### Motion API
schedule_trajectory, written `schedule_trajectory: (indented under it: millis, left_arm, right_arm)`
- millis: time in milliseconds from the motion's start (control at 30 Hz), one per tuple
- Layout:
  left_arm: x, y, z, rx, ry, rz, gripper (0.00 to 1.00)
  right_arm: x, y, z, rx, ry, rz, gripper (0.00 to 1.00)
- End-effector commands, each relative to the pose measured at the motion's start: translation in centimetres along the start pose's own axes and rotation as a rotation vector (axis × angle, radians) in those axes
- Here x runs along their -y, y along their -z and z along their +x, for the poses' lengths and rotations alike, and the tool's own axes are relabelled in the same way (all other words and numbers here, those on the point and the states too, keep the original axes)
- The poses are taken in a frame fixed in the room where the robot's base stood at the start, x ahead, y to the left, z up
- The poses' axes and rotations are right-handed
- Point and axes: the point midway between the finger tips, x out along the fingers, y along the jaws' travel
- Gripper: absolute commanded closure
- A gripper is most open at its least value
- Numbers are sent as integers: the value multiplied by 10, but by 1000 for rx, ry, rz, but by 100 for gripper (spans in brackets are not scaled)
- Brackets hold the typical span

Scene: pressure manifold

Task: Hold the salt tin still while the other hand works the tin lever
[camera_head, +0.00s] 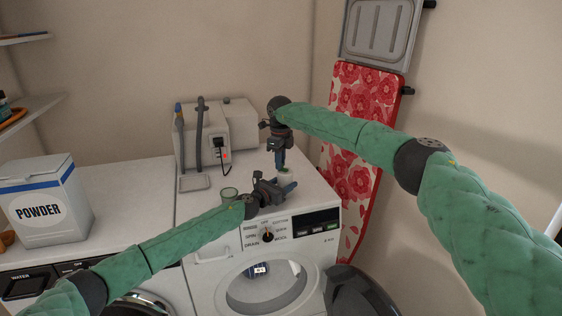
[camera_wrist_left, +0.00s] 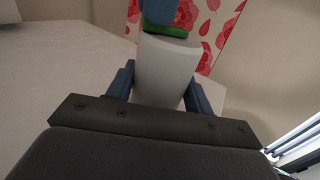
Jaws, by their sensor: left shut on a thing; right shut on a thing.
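The salt tin (camera_head: 286,178) is a small white cylinder standing upright on the white top at the right, above the washing machine front. It also shows large in the left wrist view (camera_wrist_left: 165,72). My left gripper (camera_head: 284,187) is shut on the tin, with a blue finger on each side of it. A green piece, seemingly the tin lever (camera_wrist_left: 168,31), sits at the tin's top. My right gripper (camera_head: 282,167) points down from above and is shut on this green piece; its fingers hide most of it.
A beige machine (camera_head: 240,130) with grey tubes and a red light stands behind, to the left. A powder box (camera_head: 45,202) is at far left. A red floral ironing board (camera_head: 350,185) leans at the right.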

Motion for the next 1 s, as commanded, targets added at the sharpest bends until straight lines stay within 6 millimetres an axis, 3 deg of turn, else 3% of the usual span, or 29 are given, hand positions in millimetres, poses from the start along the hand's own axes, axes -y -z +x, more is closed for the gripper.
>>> schedule_trajectory:
  millis: [400,933,967,1000]
  left_arm:
    - [-1,1,-1,-1,-2,0,73]
    - [-2,1,-1,-1,-2,0,73]
    - [-2,1,-1,-1,-2,0,73]
    - [-2,1,-1,-1,-2,0,73]
  right_arm:
    - [-2,2,0,-1,2,-180,100]
    - [-1,2,-1,-1,2,-203,100]
    - [-1,2,-1,-1,2,-203,83]
    - [-1,2,0,-1,2,-203,75]
